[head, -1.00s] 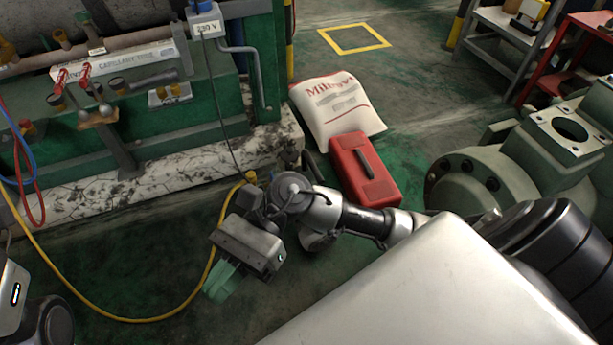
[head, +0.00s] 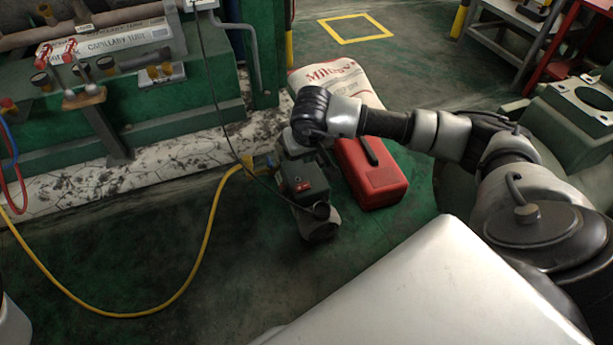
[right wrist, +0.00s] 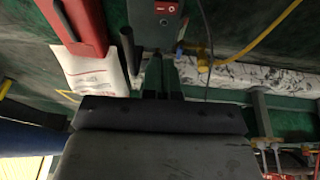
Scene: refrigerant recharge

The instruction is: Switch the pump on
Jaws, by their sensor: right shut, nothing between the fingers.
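The pump (head: 311,182) stands on the green floor beside the wall's base, a dark grey-green box with a rounded lower end. Its small red switch (head: 304,187) faces up in the head view and also shows in the right wrist view (right wrist: 165,8). My right gripper (right wrist: 161,70) has its greenish fingers together and empty, pointing toward the pump's body near the switch. I cannot tell whether they touch it. In the head view, my right wrist hangs over the pump's far end and hides most of the gripper. My left gripper is out of view.
A red toolbox (head: 371,180) and a white sack (head: 335,82) lie right of the pump. A yellow hose (head: 207,235) loops left across the floor, and a black cable (head: 215,95) hangs down to the pump. The floor in front is clear.

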